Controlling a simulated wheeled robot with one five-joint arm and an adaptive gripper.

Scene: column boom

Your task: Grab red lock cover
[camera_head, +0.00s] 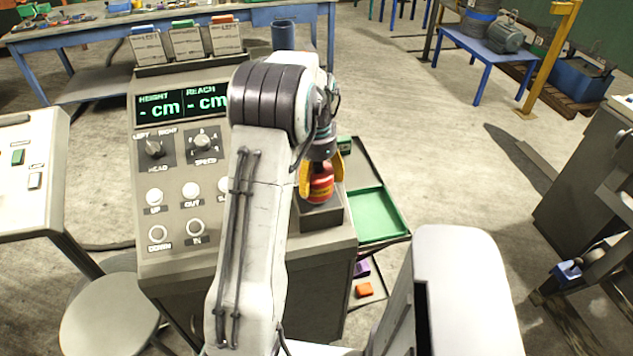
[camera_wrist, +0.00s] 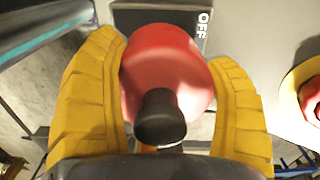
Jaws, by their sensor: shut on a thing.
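The red lock cover (camera_head: 320,188) is at the front right of the grey control console, over a small grey box (camera_head: 320,216). My gripper (camera_head: 321,182) comes down on it from above, with a yellow finger on each side. In the wrist view the rounded red cover (camera_wrist: 165,65) fills the gap between the two yellow fingers of my gripper (camera_wrist: 168,88), which are shut on it. A dark rounded piece (camera_wrist: 160,118) hides part of the cover. Whether the cover still touches the box is unclear.
The console has a lit display (camera_head: 182,101), knobs and white buttons. A red button on a yellow base (camera_wrist: 311,97) shows at the wrist view's right edge. A green tray (camera_head: 378,215) sits right of the console. Open floor lies further right.

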